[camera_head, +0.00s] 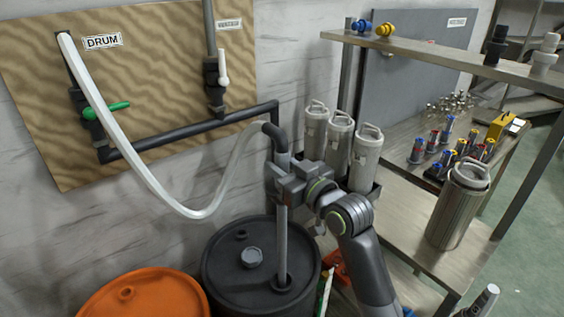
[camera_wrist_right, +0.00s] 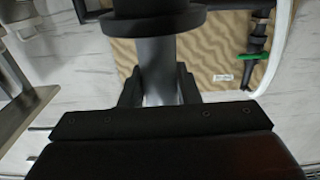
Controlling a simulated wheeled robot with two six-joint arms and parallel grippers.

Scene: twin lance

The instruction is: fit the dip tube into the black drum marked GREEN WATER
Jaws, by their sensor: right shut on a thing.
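The grey dip tube (camera_head: 282,232) stands upright over the black drum (camera_head: 222,277) in the head view. Its lower end meets the round opening on the right of the drum's lid and appears to be inside it. A black elbow at the tube's top joins a white hose (camera_head: 158,190). My right gripper (camera_head: 284,180) is shut on the upper part of the tube, well above the lid. The right wrist view shows the grey tube (camera_wrist_right: 158,68) between the jaws, under a black collar (camera_wrist_right: 155,20). No GREEN WATER marking is visible on the drum. My left gripper is out of view.
An orange drum (camera_head: 145,295) stands left of the black one. The wall board (camera_head: 180,55) carries black pipes and a green-handled valve (camera_head: 105,110).

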